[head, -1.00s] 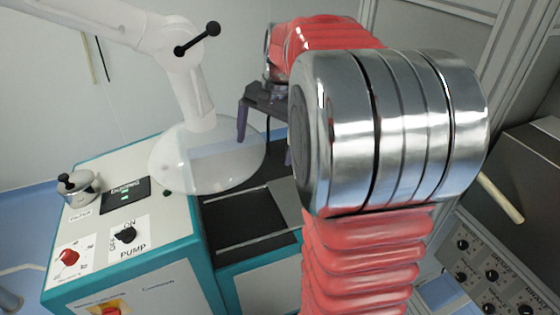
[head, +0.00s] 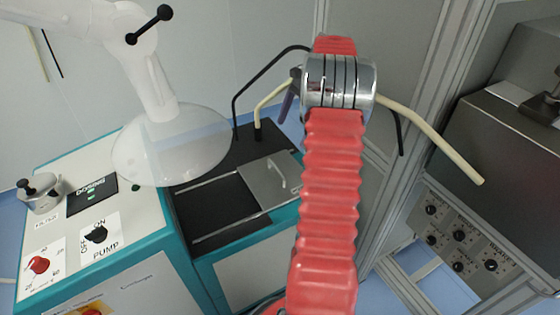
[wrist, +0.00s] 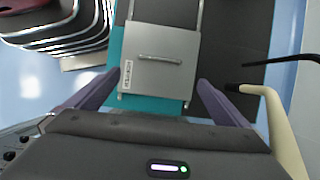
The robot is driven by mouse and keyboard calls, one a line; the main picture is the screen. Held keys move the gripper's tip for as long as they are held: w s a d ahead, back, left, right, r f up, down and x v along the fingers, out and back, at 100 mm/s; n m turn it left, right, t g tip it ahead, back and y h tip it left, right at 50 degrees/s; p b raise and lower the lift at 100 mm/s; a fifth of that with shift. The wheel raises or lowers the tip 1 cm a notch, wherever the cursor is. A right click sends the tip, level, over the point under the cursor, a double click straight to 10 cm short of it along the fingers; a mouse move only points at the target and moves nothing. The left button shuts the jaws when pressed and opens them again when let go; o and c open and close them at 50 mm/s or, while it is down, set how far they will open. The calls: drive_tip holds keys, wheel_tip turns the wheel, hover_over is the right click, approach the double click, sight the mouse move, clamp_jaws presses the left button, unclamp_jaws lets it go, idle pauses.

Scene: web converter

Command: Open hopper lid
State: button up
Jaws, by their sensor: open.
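The hopper lid (head: 265,185) is a flat silver-grey plate with a raised bar handle (head: 281,173). It lies flat at the right end of two thin rails on the black top of the teal machine. In the wrist view the lid (wrist: 150,85) is centred, with its handle (wrist: 160,59) running crosswise and a small label at its left. My gripper (wrist: 159,80) is open and empty, its two purple fingers on either side of the lid in that picture. No contact with the handle shows. In the head view one purple finger (head: 288,101) shows beyond my wrist.
A black bent rod (head: 258,72) and a cream bent rod (head: 262,100) stand behind the lid. A translucent dome (head: 170,145) hangs on the left. The panel with the pump switch (head: 97,234) is at lower left. A dark machine with knobs (head: 460,235) stands right.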

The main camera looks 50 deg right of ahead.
drive_tip(key=shift+f, duration=0.15)
drive_tip(key=x, duration=1.3)
drive_tip(key=shift+a+f, duration=0.2)
drive_tip(key=shift+f, duration=0.1)
drive_tip(key=c, duration=1.2)
drive_tip(key=shift+o, duration=0.2)
